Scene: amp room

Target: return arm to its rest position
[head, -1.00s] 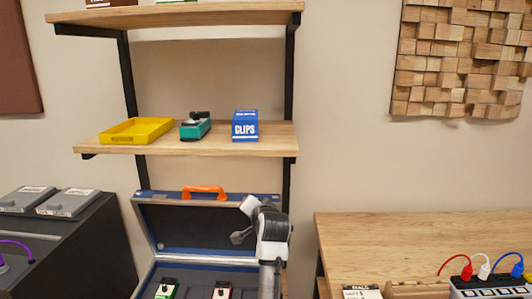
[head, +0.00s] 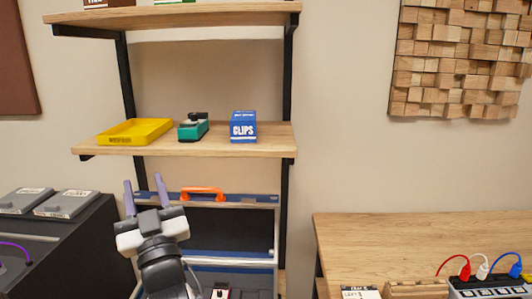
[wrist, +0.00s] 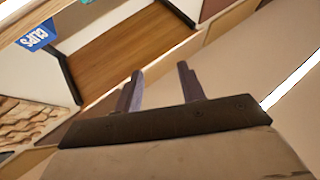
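My gripper (head: 146,195) is raised in front of the open case at the lower left of the head view, its two purple-grey fingers pointing up. The fingers stand apart with nothing between them. In the wrist view my gripper (wrist: 158,85) also shows two separated fingers, with only wall and wood behind them. My arm covers part of the case (head: 235,203), which has a blue rim and an orange handle.
The shelf (head: 200,148) above holds a yellow tray (head: 135,131), a teal device (head: 193,127) and a blue CLIPS box (head: 243,127). A wooden table (head: 420,240) with a power strip (head: 490,288) stands right. A black cabinet (head: 75,245) stands left.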

